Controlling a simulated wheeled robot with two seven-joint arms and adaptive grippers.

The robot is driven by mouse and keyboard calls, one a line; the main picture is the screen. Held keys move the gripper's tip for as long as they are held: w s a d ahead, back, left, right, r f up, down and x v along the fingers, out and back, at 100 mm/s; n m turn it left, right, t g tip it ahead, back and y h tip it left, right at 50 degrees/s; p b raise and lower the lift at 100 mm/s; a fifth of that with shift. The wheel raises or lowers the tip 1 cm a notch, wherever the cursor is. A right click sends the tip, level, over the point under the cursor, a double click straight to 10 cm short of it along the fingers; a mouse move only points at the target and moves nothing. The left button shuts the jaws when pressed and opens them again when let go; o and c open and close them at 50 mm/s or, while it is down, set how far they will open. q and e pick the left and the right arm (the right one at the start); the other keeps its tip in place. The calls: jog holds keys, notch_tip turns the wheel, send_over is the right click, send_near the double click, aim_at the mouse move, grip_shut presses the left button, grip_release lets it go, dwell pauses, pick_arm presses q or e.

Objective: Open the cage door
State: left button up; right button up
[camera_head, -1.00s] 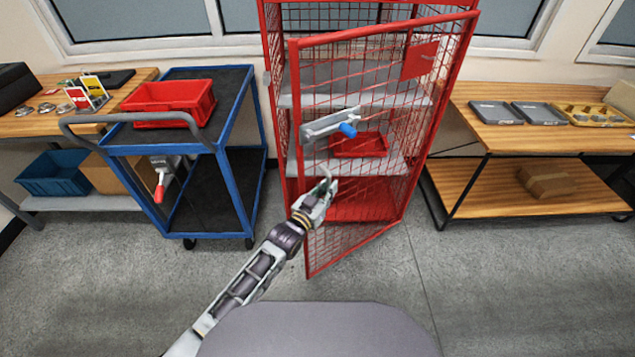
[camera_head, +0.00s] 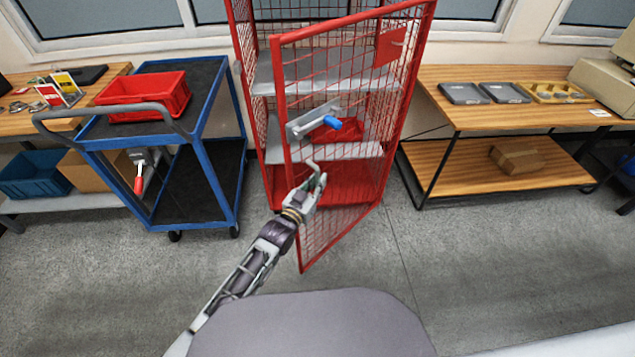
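The red mesh cage (camera_head: 242,50) stands against the back wall. Its red mesh door (camera_head: 276,95) is hinged on the right and stands partly open, its free left edge swung out toward me. My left gripper (camera_head: 318,174) is below the latch, close to the door mesh and just right of the free edge. Its fingers look apart, with nothing seen between them. Whether it touches the door I cannot tell. My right gripper is out of view.
A blue cart (camera_head: 203,165) carrying a red bin (camera_head: 145,97) stands close left of the cage. A wooden workbench (camera_head: 520,117) with grey trays (camera_head: 465,93) stands to the right. The grey floor (camera_head: 450,270) right of the door is clear.

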pick_arm(q)
jog(key=o, duration=0.5)
jog(key=shift+c, duration=0.2)
jog(key=shift+s+a, duration=0.15)
jog(key=v, duration=1.1)
jog(key=shift+s, duration=0.25)
jog(key=shift+a, duration=0.15)
jog(key=shift+c, duration=0.3)
